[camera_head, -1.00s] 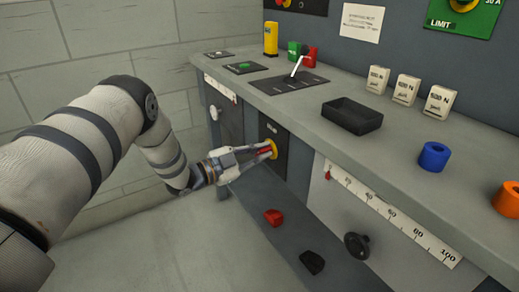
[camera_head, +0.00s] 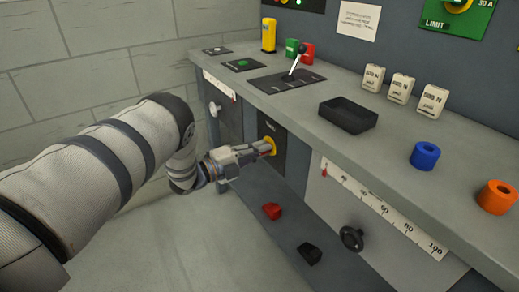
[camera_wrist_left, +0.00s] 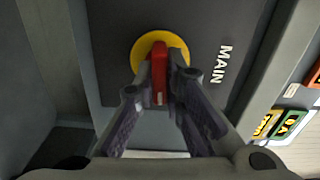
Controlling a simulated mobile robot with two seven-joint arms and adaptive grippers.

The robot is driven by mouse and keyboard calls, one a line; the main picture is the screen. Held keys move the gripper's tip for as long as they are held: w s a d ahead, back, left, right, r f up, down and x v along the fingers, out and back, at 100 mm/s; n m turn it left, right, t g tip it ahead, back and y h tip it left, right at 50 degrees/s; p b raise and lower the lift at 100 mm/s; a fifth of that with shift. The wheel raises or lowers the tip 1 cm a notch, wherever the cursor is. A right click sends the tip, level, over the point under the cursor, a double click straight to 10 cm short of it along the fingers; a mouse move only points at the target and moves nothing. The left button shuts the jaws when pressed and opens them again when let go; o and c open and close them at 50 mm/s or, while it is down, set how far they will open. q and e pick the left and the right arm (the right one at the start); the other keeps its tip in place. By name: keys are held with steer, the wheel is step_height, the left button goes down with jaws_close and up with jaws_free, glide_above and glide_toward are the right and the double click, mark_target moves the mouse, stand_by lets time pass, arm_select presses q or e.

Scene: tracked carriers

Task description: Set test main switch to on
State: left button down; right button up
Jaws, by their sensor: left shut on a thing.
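The main switch is a red handle (camera_wrist_left: 159,72) on a yellow round plate (camera_wrist_left: 146,46), set in a dark panel marked MAIN (camera_wrist_left: 224,64) on the bench front. In the head view, its yellow plate (camera_head: 268,139) shows just past my fingers. My left gripper (camera_head: 262,148) reaches it from the left. In the left wrist view, my left gripper (camera_wrist_left: 164,88) has its fingers on both sides of the red handle, shut on it. The handle looks in line with the fingers. My right gripper is not in view.
The bench top (camera_head: 262,90) overhangs the switch panel. On it are a lever (camera_head: 297,60), a black tray (camera_head: 348,115), a blue ring (camera_head: 425,156) and an orange ring (camera_head: 496,197). A red piece (camera_head: 272,211) and a black piece (camera_head: 310,253) lie below. A black knob (camera_head: 352,239) sticks out nearby.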

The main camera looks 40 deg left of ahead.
arm_select(q)
steer(key=shift+m, duration=0.5)
steer(key=c, duration=1.7)
jaws_free()
steer(key=shift+s+a, duration=0.1)
steer(key=v, duration=1.2)
